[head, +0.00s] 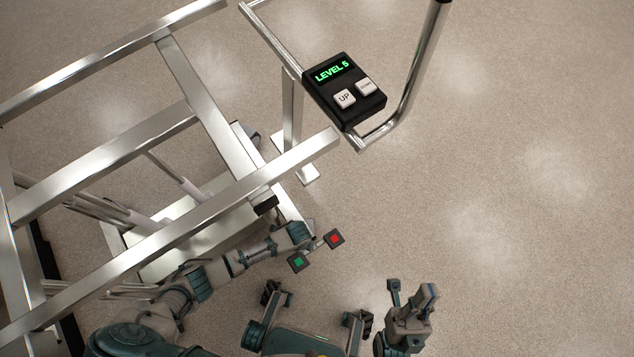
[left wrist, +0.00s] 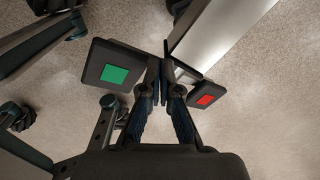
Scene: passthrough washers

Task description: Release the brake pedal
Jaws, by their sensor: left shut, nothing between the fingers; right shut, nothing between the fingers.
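Two black pedal pads stand by the frame's lower end: one with a green square (head: 298,262) and one with a red square (head: 334,239). In the left wrist view the green pad (left wrist: 114,76) is on the left and the red pad (left wrist: 206,98) on the right. No label shows which one releases the brake. My left gripper (left wrist: 163,82) is shut and empty, its fingers between the two pads; I cannot tell whether they touch either. In the head view its fingertips are hard to make out. My right gripper (head: 429,292) is shut and empty, over the floor, right of the pedals.
The silver metal frame (head: 110,150) fills the left side, with a rail above my left arm. A black control panel (head: 345,92) reading "LEVEL 5" with UP and another button sits by a bent handle (head: 420,80). The floor at the right is clear.

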